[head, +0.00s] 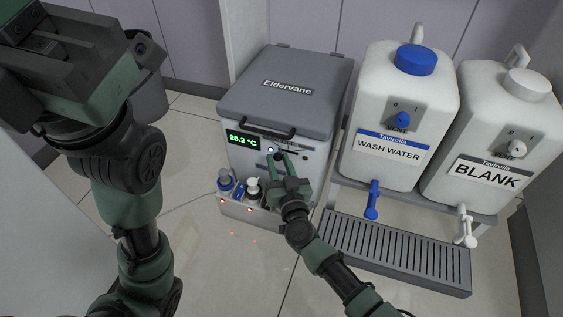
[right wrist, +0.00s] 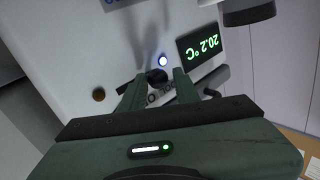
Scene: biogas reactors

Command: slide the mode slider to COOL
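The grey-lidded Eldervane unit (head: 285,88) stands at the centre of the head view. Its green display (head: 243,139) reads 20.2 °C and also shows in the right wrist view (right wrist: 203,45). My right gripper (head: 281,157) is at its front panel, just right of the display. In the right wrist view its two fingers (right wrist: 158,85) are apart. A small dark knob (right wrist: 154,75), perhaps the mode slider, shows between them; I cannot tell if they touch it. Slider markings are mostly hidden or unreadable. My left gripper (head: 65,50) is large at upper left, its fingers unclear.
A blue-white light (right wrist: 162,61) glows beside the fingers. A dark handle (head: 268,128) juts out above the panel. Small bottles (head: 240,190) stand on a low front shelf. The WASH WATER (head: 400,110) and BLANK (head: 490,130) containers stand right, above a grated tray (head: 395,253).

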